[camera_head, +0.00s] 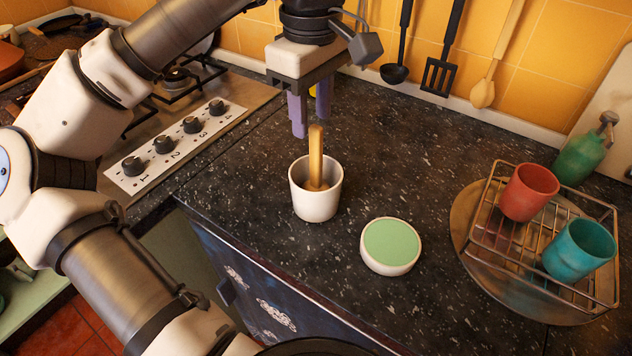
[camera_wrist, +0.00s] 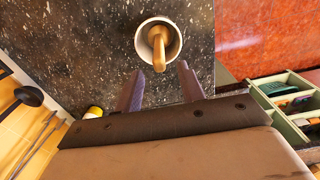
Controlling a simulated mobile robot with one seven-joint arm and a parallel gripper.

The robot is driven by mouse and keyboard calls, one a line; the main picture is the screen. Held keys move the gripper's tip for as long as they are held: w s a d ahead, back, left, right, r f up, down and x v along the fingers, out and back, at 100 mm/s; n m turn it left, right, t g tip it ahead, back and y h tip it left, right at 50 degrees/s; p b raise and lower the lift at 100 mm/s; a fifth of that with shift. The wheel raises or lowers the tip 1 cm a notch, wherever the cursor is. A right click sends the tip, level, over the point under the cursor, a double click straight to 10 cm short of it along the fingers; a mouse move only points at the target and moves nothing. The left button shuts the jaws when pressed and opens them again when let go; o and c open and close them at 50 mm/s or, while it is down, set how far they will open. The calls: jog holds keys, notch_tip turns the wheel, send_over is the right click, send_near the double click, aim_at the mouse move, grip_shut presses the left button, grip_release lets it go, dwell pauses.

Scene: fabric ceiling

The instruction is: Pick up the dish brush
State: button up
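The dish brush shows as a light wooden handle (camera_head: 316,157) standing nearly upright in a white cup (camera_head: 316,205) on the dark speckled counter. Its lower end is hidden inside the cup. In the wrist view the wooden handle (camera_wrist: 159,47) rises from the white cup (camera_wrist: 142,41), beyond the fingertips.
A round white dish with a green top (camera_head: 391,244) sits right of the cup. A wire rack (camera_head: 495,243) holds a red cup (camera_head: 528,191) and a teal cup (camera_head: 578,249). A green bottle (camera_head: 580,158) stands at the back right. The stove (camera_head: 180,140) is left. Utensils hang on the wall.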

aim_at(316, 170)
jog(key=shift+s+d+f+p, duration=0.15)
jog(key=shift+f+p, duration=0.2)
jog(key=shift+f, duration=1.05)
jog(key=shift+s+d+f+p, duration=0.1)
jog(key=shift+f+p, duration=0.25)
jog(key=shift+f, duration=1)
grip_shut()
